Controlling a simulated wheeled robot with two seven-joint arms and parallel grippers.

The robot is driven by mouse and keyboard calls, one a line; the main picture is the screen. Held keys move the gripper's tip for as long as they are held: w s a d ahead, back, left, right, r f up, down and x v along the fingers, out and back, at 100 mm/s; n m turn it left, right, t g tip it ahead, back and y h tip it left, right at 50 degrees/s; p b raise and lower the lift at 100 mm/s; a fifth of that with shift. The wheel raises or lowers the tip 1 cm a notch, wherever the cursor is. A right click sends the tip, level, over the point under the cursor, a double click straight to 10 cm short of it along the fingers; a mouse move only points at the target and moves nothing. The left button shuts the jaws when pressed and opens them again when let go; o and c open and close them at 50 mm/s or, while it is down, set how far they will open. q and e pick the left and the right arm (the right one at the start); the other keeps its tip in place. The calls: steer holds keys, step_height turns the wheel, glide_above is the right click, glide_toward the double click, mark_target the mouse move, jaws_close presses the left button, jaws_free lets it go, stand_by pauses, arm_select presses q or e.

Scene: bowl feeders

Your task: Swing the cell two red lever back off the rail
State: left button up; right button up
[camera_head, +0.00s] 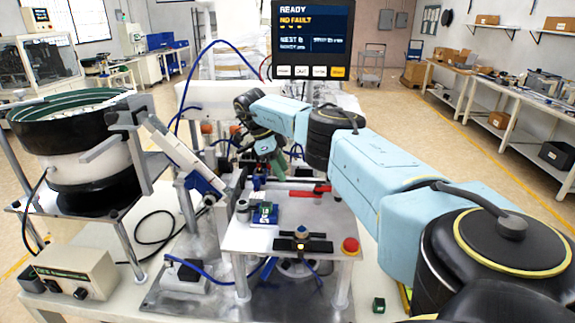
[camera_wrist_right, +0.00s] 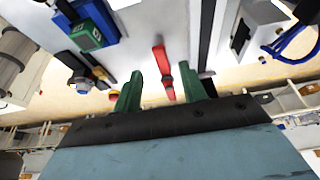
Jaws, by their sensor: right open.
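A red lever (camera_head: 303,193) lies nearly flat across the white fixture plate (camera_head: 290,242), with a second red piece at its right end. In the right wrist view the red lever (camera_wrist_right: 161,58) runs lengthwise in the gap between two green fingers. My right gripper (camera_head: 274,166) is open above the back of the plate. In the wrist view the right gripper (camera_wrist_right: 159,70) shows its fingers apart, one on each side of the lever. No contact shows, and I cannot tell their height over it. My left gripper is not in view.
A blue nest with a green part (camera_head: 264,213) sits left of the lever. A bowl feeder (camera_head: 75,125) stands left. A screen (camera_head: 312,38) reads READY, NO FAULT.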

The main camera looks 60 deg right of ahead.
steer(key=v, duration=0.7)
stand_by(0.5)
